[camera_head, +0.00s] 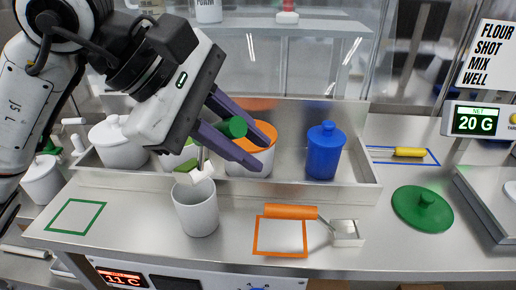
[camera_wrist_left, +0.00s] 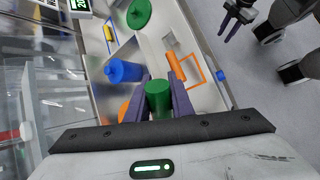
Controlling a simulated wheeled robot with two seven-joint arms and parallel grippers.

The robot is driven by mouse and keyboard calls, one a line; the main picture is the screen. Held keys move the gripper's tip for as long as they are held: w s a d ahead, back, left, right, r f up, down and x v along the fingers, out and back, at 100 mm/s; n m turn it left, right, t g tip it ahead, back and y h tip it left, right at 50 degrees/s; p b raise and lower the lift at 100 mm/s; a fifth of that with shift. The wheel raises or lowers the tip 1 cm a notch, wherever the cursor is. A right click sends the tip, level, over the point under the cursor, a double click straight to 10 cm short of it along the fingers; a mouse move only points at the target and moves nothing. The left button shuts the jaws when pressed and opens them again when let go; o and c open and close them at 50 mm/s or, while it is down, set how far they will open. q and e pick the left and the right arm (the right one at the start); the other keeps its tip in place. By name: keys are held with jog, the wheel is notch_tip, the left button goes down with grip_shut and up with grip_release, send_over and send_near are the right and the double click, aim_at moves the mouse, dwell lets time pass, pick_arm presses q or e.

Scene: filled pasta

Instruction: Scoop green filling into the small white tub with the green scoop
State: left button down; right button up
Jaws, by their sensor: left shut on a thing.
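My left gripper (camera_head: 236,143) is shut on the green handle (camera_head: 234,127) of the scoop, which also shows between its fingers in the left wrist view (camera_wrist_left: 157,98). The scoop's pale head (camera_head: 203,172) hangs at the mouth of the small white tub (camera_head: 196,212), which stands upright on the counter. Whether the head touches the rim, and what it carries, I cannot tell. A green-topped container (camera_head: 180,158) in the steel trough is mostly hidden behind my gripper. My right gripper (camera_wrist_left: 228,31), seen only in the left wrist view, is open and empty, away from the counter.
The trough (camera_head: 368,190) also holds an orange-rimmed tub (camera_head: 262,160), a blue lidded pot (camera_head: 324,152) and a white lidded pot (camera_head: 117,146). An orange-handled scoop (camera_head: 291,212) and a green lid (camera_head: 423,208) lie on the counter. The green square (camera_head: 75,231) is empty.

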pick_arm(q)
jog(key=w+a+r+n+g+h, duration=0.2)
jog(key=w+a+r+h, duration=0.2)
jog(key=a+r+h, duration=0.1)
jog(key=shift+w+a+g, duration=0.3)
jog(key=shift+w+a, duration=0.1)
jog(key=shift+a, duration=0.25)
pick_arm(e)
jog(key=shift+w+r, duration=0.15)
jog(key=shift+r, duration=0.35)
dwell(1.0)
